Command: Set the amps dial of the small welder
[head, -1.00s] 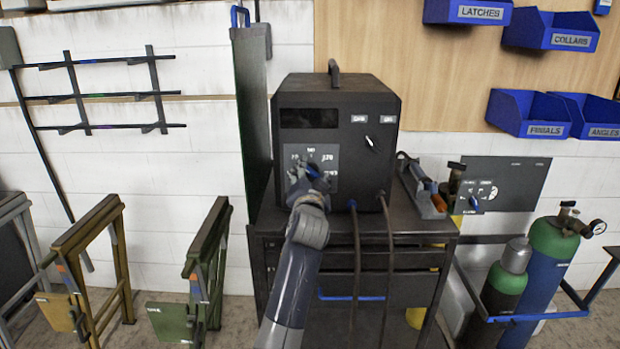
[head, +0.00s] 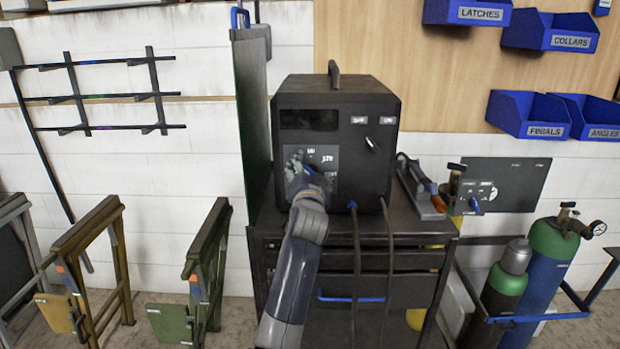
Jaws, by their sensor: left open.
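The small welder (head: 360,105) is a dark box with a top handle, standing on a dark metal cart. Its front has a black display window (head: 309,119), a small switch (head: 371,145) at the upper right and a grey dial panel (head: 325,158) at the lower left. My left gripper (head: 306,170) is open right in front of that panel. The gripper covers the dial, so I cannot tell whether the fingers touch it or where it points. My right gripper is not in view.
Two cables (head: 355,250) hang from the welder's front over the cart (head: 415,228). A torch-like tool (head: 425,192) lies on the cart's right side. Gas cylinders (head: 550,260) stand at the right. A tall dark green panel (head: 252,115) stands close left of the welder. Folded trestles (head: 90,250) stand farther left.

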